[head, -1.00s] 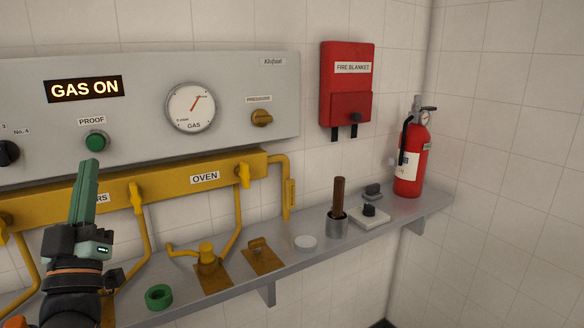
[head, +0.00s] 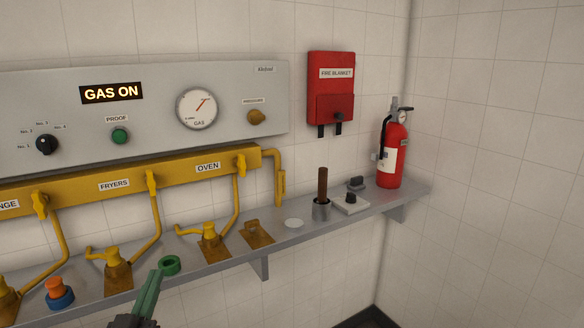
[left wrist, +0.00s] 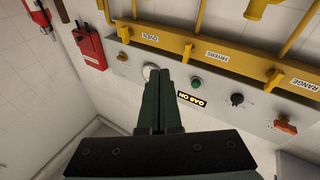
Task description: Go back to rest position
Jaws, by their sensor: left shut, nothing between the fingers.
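My left gripper (head: 150,291) shows at the bottom of the head view, its green fingers pointing up and to the right, just in front of the shelf edge. Its fingers are shut with nothing between them. In the left wrist view the closed fingers (left wrist: 158,97) stand in the middle, over the gauge panel, and touch nothing that I can make out. My right gripper is in neither view.
Above are the yellow pipe (head: 135,185), the "GAS ON" panel (head: 150,110) and a red fire blanket box (head: 331,88).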

